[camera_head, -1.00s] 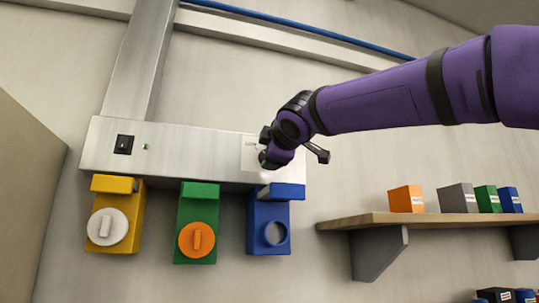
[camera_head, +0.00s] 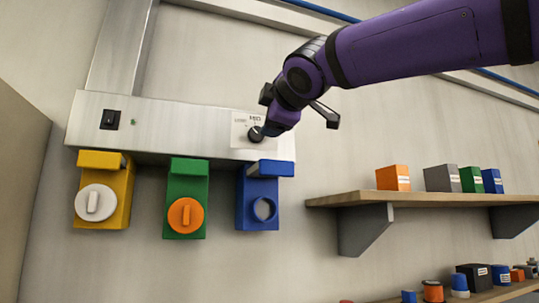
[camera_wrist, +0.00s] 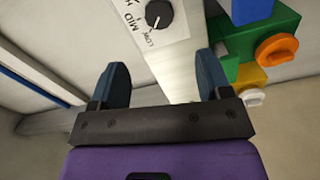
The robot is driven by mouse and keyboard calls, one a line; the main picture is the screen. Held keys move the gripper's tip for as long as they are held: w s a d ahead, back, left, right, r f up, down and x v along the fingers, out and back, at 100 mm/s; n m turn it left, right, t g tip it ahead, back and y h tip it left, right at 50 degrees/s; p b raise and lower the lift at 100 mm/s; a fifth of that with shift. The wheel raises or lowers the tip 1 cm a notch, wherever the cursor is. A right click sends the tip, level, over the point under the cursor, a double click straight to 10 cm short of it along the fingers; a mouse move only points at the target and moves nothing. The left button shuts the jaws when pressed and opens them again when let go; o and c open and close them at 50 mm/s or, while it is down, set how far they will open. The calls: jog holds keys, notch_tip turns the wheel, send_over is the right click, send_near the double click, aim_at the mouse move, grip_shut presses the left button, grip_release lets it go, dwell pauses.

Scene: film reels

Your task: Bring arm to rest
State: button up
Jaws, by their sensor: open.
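My purple arm reaches in from the upper right in the head view. My gripper (camera_wrist: 163,88) is open and empty in the wrist view, its two dark blue fingers apart. In the head view its fingers are mostly hidden behind the wrist, in front of the right end of the metal panel (camera_head: 185,121). A black dial (camera_head: 255,134) on that panel has a white plate with LOW and MID marks. The dial also shows in the wrist view (camera_wrist: 158,14), beyond the fingers and apart from them.
Below the panel hang a yellow box (camera_head: 122,200) with a white knob, a green box (camera_head: 185,187) with an orange knob, and a blue box (camera_head: 262,190) with a round recess. A wooden shelf (camera_head: 420,198) with small boxes juts out at right.

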jog(key=s+d+f+m+g+h, duration=0.35)
jog(key=d+f+m, duration=0.25)
jog(key=d+f, duration=0.55)
jog(key=s+d+f+m+g+h, duration=0.3)
jog(key=s+d+f+m, duration=0.35)
jog(key=f, duration=0.75)
jog(key=s+d+f+m+g, duration=0.2)
jog(key=s+f, duration=0.4)
jog(key=f, duration=0.4)
jog(key=s+d+f+m+g+y, duration=0.1)
jog(key=s+d+f+m+g, duration=0.2)
jog(key=s+d+f, duration=0.3)
notch_tip(320, 180, down, 4)
jog(key=shift+s+r+m+g, duration=0.1)
jog(key=shift+s+m+g, duration=0.25)
jog(key=shift+s+m, duration=0.4)
